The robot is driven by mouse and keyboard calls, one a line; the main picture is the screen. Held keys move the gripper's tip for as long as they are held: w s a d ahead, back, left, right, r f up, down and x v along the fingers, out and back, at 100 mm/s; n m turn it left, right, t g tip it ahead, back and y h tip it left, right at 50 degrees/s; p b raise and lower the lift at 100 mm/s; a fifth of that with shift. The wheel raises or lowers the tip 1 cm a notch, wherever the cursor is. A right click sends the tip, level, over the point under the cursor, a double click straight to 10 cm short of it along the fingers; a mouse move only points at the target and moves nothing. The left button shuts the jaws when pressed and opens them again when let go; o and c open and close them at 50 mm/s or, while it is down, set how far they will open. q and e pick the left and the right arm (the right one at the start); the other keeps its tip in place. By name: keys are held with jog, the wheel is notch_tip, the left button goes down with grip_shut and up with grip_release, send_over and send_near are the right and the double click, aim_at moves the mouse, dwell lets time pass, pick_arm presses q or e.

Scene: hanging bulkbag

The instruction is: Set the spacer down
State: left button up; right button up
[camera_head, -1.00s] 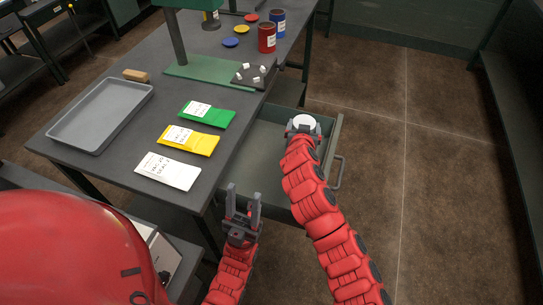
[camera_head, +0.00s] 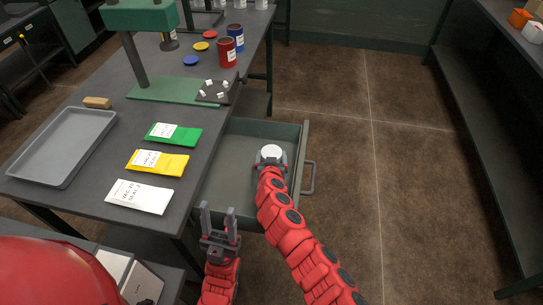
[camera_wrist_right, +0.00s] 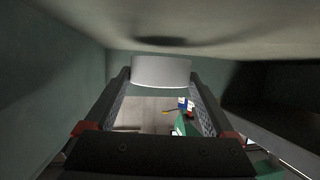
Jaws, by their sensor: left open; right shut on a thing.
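The spacer is a short white cylinder (camera_head: 270,154). My right gripper (camera_head: 270,163) is shut on it, inside or just over the open green drawer (camera_head: 226,162). In the right wrist view the spacer (camera_wrist_right: 161,71) sits between the two fingertips. A dark shadow lies on the pale surface beyond it, with a gap between; contact is not visible. My left gripper (camera_head: 218,222) is open and empty, at the near end of the drawer beside the table.
The drawer handle (camera_head: 309,178) sticks out right. Floor on the right is clear.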

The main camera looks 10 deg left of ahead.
jog(key=shift+f+b, duration=0.4)
jog(key=shift+b, duration=0.15)
jog(key=shift+s+f, duration=0.1)
jog(key=shift+f, duration=0.05)
jog(key=o, duration=1.3)
jog(key=shift+f, duration=0.1)
jog(key=shift+o, duration=0.6)
jog(key=shift+f, duration=0.2)
jog(key=shift+r+p, duration=0.65)
jog(key=shift+p, duration=0.2)
jog(key=shift+s+d+b, duration=0.1)
jog(key=shift+s+b, duration=0.1)
jog(key=shift+b, duration=0.1)
jog(key=shift+r+b+v, duration=0.15)
jog(key=shift+b+v, duration=0.1)
jog(key=shift+v, duration=1.55)
jog(key=shift+r+b+v, duration=0.15)
jog(key=shift+b+v, duration=0.05)
jog(key=shift+v, duration=1.6)
jog(key=shift+w, duration=0.15)
